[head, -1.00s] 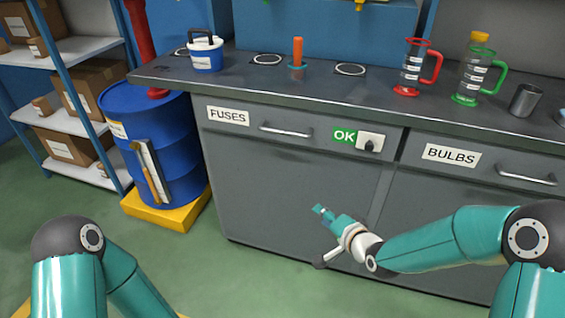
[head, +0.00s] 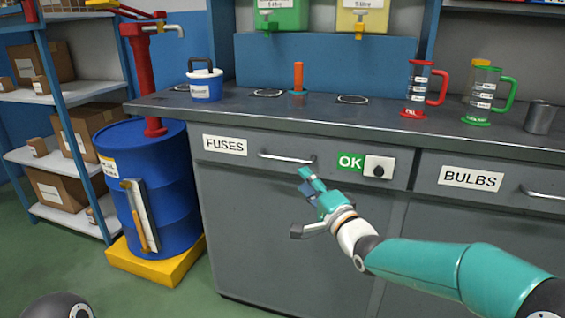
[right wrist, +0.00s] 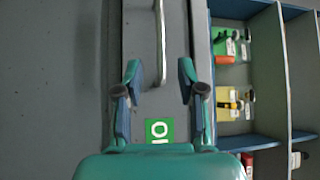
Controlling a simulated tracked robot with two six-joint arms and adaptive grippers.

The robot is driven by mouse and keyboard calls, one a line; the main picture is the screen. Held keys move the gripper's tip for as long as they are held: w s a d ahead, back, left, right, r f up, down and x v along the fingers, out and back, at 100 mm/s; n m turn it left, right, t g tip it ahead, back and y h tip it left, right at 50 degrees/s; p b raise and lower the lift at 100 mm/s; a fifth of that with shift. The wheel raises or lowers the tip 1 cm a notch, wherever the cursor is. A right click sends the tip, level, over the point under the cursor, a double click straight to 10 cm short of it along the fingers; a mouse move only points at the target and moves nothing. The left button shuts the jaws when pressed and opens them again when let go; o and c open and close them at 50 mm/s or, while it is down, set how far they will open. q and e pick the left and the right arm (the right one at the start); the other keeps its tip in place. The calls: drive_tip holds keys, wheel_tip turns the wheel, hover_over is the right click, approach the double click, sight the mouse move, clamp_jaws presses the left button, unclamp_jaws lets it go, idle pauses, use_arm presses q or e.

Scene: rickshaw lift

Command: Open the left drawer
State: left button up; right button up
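The left drawer (head: 247,166), labelled FUSES, is flush with the grey cabinet front and looks shut. Its silver bar handle (head: 287,158) is free. My right gripper (head: 307,183) is in front of the drawer, with its fingertips just below the handle's right end in the head view. In the right wrist view, its two fingers (right wrist: 159,76) are apart with nothing between them, and the handle (right wrist: 160,40) lies ahead, lined up with the gap. My left gripper is out of view; only a dark joint of my left arm shows at the bottom left.
A green OK sign (head: 350,161) and a dark knob (head: 379,167) sit right of the handle. The BULBS drawer (head: 515,184) is further right. A blue barrel (head: 150,190) stands left of the cabinet. Jugs and a small bucket (head: 205,82) stand on the worktop (head: 330,118).

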sight(285, 159)
drive_tip(key=x, duration=1)
drive_tip(key=shift+w+a, duration=0.25)
drive_tip(key=shift+w, duration=0.1)
clamp_jaws()
